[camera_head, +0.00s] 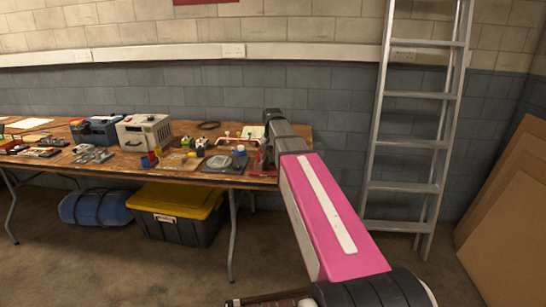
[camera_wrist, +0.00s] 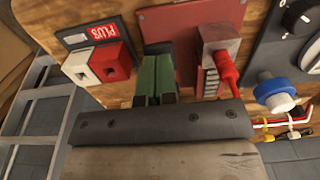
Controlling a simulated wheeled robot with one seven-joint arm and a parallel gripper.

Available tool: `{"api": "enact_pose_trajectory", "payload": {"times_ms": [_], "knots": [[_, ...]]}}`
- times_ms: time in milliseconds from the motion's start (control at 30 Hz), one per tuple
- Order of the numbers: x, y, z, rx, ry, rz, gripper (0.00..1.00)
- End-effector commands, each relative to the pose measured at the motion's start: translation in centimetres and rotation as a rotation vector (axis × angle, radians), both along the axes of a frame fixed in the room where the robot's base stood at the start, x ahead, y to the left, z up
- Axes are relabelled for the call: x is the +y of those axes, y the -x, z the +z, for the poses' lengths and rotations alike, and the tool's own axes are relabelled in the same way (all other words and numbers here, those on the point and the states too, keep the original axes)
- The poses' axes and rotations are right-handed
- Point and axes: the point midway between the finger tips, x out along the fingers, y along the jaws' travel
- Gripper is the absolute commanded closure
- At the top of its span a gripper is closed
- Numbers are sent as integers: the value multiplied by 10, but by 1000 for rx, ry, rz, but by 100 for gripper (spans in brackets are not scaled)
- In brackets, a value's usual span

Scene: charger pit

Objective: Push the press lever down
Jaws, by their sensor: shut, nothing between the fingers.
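In the wrist view, the press is a red plate (camera_wrist: 185,30) with a grey block on its right. The lever, a red handle (camera_wrist: 227,72), sticks out from that block toward the camera. My gripper (camera_wrist: 158,48) is shut and empty, its green fingers together over the left part of the red plate. The fingers are left of the lever and appear apart from it. In the head view, my pink arm reaches to the right end of the table, and the gripper and lever cannot be made out there.
A blue knob (camera_wrist: 278,92) is to the right. The wooden table (camera_head: 215,177) holds a beige case (camera_head: 144,133) and clutter. A ladder (camera_head: 408,145) stands right of the table.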

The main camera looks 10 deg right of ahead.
Motion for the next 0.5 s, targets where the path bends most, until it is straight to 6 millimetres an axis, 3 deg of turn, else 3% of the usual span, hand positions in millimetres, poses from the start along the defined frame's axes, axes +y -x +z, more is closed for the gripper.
{"api": "enact_pose_trajectory", "payload": {"times_ms": [500], "knots": [[0, 1, -12, 3, -1, 0, 100]]}}
